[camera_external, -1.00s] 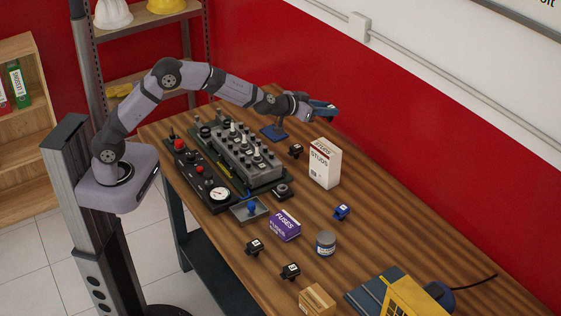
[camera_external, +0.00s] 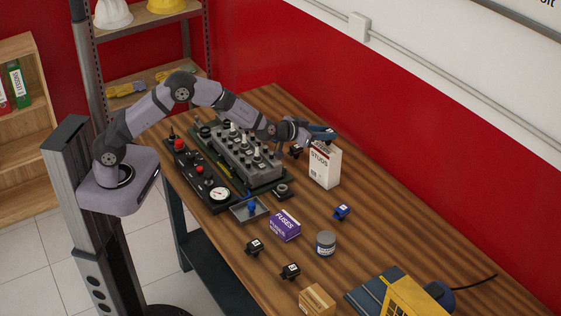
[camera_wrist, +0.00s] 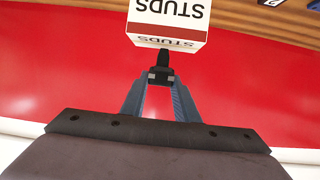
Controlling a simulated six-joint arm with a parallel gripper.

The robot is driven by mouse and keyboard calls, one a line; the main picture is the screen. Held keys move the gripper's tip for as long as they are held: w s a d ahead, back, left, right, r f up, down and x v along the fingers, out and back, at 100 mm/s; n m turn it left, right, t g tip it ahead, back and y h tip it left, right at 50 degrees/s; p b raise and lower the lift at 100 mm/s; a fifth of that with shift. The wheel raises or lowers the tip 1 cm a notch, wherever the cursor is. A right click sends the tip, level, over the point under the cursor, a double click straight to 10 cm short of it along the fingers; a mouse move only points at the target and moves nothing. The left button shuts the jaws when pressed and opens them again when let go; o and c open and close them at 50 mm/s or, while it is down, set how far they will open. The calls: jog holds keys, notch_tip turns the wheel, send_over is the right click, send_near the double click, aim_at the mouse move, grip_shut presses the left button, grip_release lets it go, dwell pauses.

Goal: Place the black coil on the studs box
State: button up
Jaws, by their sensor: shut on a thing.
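The white studs box (camera_external: 325,168) with a dark red band stands upright on the table. In the wrist view the box (camera_wrist: 168,20) appears upside down, just beyond my fingertips. My gripper (camera_external: 325,136) is at the top of the box in the external view. In the wrist view its blue-grey fingers (camera_wrist: 160,82) are closed together on a small black coil (camera_wrist: 162,58), seen against the box's top edge. I cannot tell whether the coil touches the box. The held coil is mostly hidden in the external view.
Another black part (camera_external: 297,153) is partly visible beside the box, behind my wrist. A blue part (camera_external: 342,212), a grey can (camera_external: 326,244) and a purple fuses box (camera_external: 286,225) stand nearby. The engine trainer (camera_external: 240,150) lies left.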

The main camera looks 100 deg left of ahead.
jog(key=shift+f, duration=0.1)
jog(key=shift+f, duration=0.1)
jog(key=o, duration=1.2)
jog(key=shift+c, duration=0.2)
jog(key=b+v, duration=0.3)
jog(key=v, duration=0.9)
